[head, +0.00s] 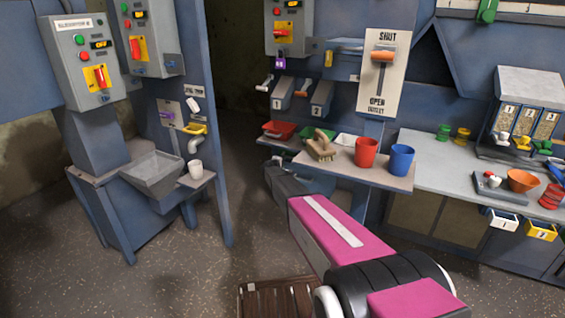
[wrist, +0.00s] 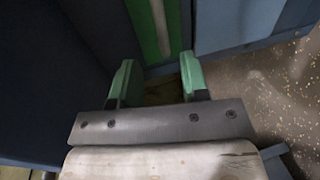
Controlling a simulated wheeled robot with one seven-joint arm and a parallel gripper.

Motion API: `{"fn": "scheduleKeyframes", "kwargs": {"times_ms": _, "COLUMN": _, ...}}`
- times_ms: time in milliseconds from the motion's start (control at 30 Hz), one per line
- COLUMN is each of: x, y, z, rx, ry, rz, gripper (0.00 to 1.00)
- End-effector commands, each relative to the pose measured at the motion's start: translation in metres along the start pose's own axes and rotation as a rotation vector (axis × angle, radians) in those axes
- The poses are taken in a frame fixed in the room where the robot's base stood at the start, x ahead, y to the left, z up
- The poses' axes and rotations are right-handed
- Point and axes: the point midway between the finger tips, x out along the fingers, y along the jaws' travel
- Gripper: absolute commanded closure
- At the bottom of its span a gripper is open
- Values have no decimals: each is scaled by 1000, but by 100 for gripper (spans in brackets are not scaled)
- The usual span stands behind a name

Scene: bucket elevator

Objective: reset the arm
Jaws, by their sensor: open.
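My arm, pink, white and black, reaches forward from the bottom right in the head view. Its dark far end is low, at the left end of the shelf (head: 350,172). In the wrist view my gripper (wrist: 157,62) shows two green fingers standing apart with nothing between them. A green panel with a pale strip (wrist: 160,28) lies beyond the fingertips. In the head view the fingers cannot be made out.
The shelf holds a brush (head: 322,150), a red cup (head: 366,153) and a blue cup (head: 401,160). A control cabinet (head: 75,65) and grey hopper (head: 153,172) stand left. A counter (head: 440,175) is right. Speckled floor (head: 185,270) is open at the front left.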

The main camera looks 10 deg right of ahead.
Motion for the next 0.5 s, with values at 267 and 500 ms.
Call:
{"fn": "scheduleKeyframes", "kwargs": {"times_ms": 267, "x": -41, "y": 5, "z": 54, "rx": 92, "ry": -87, "rz": -75, "gripper": 59}}
{"fn": "scheduleKeyframes", "kwargs": {"times_ms": 500, "x": -140, "y": 1, "z": 158, "rx": 297, "ry": -284, "rz": -292, "gripper": 59}}
